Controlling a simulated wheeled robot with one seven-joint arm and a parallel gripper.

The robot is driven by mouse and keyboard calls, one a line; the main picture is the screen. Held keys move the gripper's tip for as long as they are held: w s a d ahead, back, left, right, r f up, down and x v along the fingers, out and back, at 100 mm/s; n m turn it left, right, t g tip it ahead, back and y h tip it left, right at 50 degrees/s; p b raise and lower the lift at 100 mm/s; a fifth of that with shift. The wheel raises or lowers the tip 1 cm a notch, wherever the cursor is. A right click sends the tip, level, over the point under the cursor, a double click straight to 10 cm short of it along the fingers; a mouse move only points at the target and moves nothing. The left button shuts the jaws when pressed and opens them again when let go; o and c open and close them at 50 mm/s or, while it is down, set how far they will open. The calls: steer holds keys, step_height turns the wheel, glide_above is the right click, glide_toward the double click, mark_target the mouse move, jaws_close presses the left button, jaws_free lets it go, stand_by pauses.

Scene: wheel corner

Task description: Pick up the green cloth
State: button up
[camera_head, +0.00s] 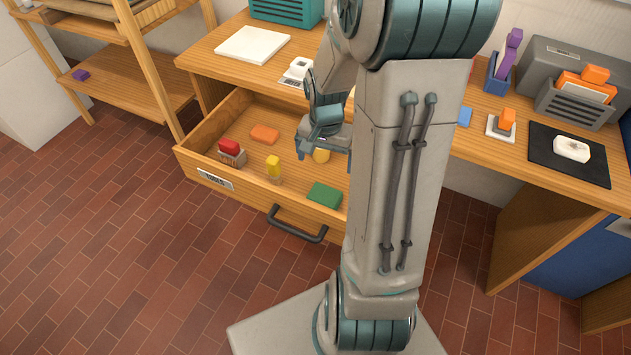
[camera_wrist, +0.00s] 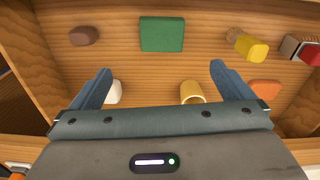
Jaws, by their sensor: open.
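The green cloth (camera_head: 325,195) is a flat folded rectangle lying on the floor of the open wooden drawer (camera_head: 225,180), near its front right. It also shows whole in the wrist view (camera_wrist: 162,34), at the top middle. My gripper (camera_head: 328,122) is over the drawer, behind the cloth in the head view. In the wrist view its two blue-grey fingers (camera_wrist: 161,84) are spread wide with nothing held, and the cloth lies beyond their tips, apart from them.
The drawer also holds a yellow cup (camera_wrist: 192,92), a yellow-topped block (camera_head: 274,168), an orange item (camera_head: 265,134), a red-and-grey item (camera_head: 231,152), a brown item (camera_wrist: 84,36) and a white item (camera_wrist: 114,92). The desk top (camera_head: 215,50) stands behind; the drawer handle (camera_head: 296,225) juts out in front.

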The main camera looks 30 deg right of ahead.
step_height(320, 180, down, 4)
steer(key=d+m, duration=0.1)
steer(key=d, duration=0.1)
steer(key=b, duration=0.2)
glide_above(325, 195)
steer(key=f, duration=0.7)
steer(key=shift+d+f, duration=0.25)
steer(key=shift+d, duration=0.1)
steer(key=shift+a+f, duration=0.2)
steer(key=shift+f, duration=1.2)
steer(key=shift+a+f, duration=0.15)
steer(key=shift+f, duration=1.2)
steer(key=c, duration=0.9)
